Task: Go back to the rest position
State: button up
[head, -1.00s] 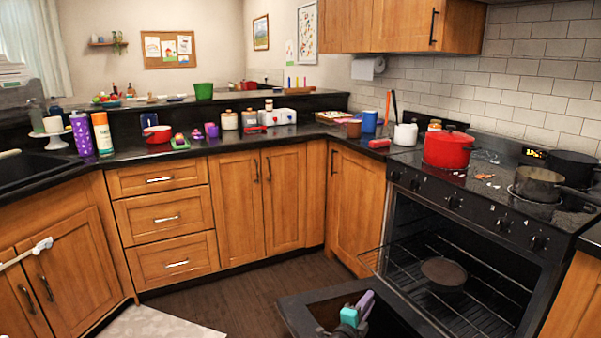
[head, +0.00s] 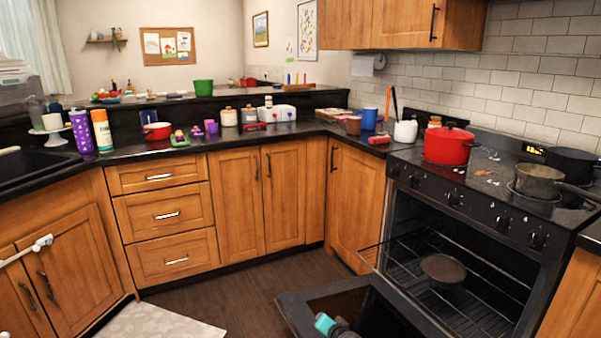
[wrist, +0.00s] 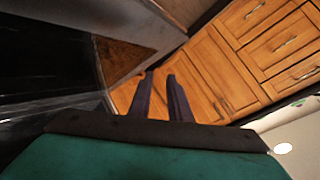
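My gripper shows in the wrist view (wrist: 161,75) with two dark purple fingers standing a little apart. The gap between them is empty and shows wooden cabinet behind. In the head view only the teal body of my gripper (head: 323,323) shows at the bottom edge, over the lowered oven door (head: 292,312); its fingers cannot be made out there. I see no object held.
The oven (head: 425,235) stands open, its rack pulled partly out with a dark pan (head: 443,269) on it. A red pot (head: 449,146) and a grey pot (head: 538,181) sit on the stove. Floor (head: 240,285) left of the oven door is clear.

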jog(key=s+d+f+n+g+h, duration=0.1)
jog(key=s+d+f+n+g, duration=0.1)
jog(key=s, duration=0.5)
jog(key=s+d+f+n+g+h, duration=0.1)
jog(key=s+d+f+n+g, duration=0.1)
jog(key=s, duration=0.5)
jog(key=s+d+f+n+g, duration=0.2)
jog(key=s+d+f+g, duration=0.1)
jog(key=s+d+g, duration=0.2)
jog(key=shift+s+f+n+g+h, duration=0.2)
jog(key=shift+s+g, duration=0.25)
jog(key=shift+s, duration=0.2)
jog(key=shift+s+f+n+g+h, duration=0.1)
jog(key=shift+s+g+h, duration=0.1)
jog(key=shift+s+g, duration=0.35)
jog(key=s+f+g+p, duration=0.3)
jog(key=s+p, duration=1.2)
jog(key=s, duration=1)
jog(key=shift+s+g, duration=0.35)
jog(key=shift+g, duration=0.85)
